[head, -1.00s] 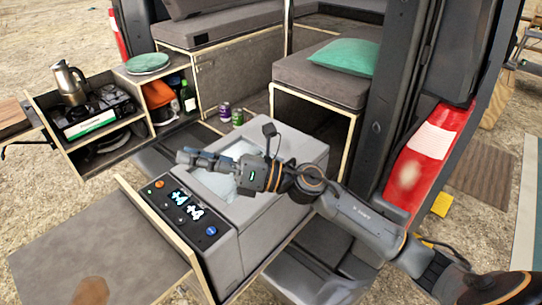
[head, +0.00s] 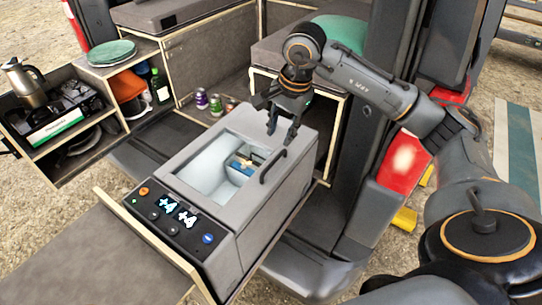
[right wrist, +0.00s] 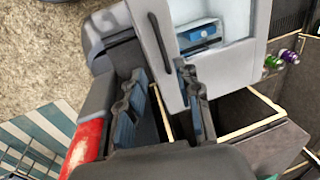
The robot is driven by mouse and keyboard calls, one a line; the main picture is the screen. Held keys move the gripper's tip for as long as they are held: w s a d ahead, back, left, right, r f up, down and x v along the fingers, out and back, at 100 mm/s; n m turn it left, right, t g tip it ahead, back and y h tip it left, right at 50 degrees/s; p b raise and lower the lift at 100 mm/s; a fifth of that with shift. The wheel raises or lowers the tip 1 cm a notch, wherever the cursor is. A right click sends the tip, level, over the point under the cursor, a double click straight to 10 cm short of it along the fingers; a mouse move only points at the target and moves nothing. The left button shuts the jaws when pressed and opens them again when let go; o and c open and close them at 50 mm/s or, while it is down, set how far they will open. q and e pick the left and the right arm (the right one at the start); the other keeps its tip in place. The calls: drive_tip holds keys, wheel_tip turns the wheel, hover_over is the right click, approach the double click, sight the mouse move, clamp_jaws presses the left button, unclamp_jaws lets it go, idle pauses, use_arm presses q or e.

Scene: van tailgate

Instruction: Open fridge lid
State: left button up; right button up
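The grey fridge box (head: 250,215) stands at the tailgate, its front panel showing lit digits. A large part of its top shows a pale interior with a blue item (head: 243,162) inside; I cannot tell whether a clear pane covers it. A dark bar handle (head: 273,166) runs along the right side of the top and also shows in the right wrist view (right wrist: 158,38). My right gripper (head: 281,135) is open and empty, pointing down near the handle's far end. In the right wrist view its fingers (right wrist: 165,80) are apart, with the handle beyond the gap. My left gripper is out of view.
A pull-out kitchen drawer (head: 50,145) with a metal kettle (head: 22,82) is at the left. Several cans (head: 216,105) stand behind the fridge. A drawer front panel (head: 155,240) rises before the fridge. The van's dark pillar (head: 385,100) is close on the right.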

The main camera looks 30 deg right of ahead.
sight(271, 164)
drive_tip(key=f+p, duration=0.1)
drive_tip(key=f, duration=0.2)
drive_tip(key=w+f, duration=0.1)
drive_tip(key=f, duration=0.3)
drive_tip(key=w+a+f+p, duration=0.1)
drive_tip(key=f, duration=0.2)
drive_tip(key=shift+f+p, duration=0.25)
drive_tip(key=shift+p, duration=0.05)
drive_tip(key=shift+f, duration=0.45)
drive_tip(key=shift+c, duration=0.4)
clamp_jaws()
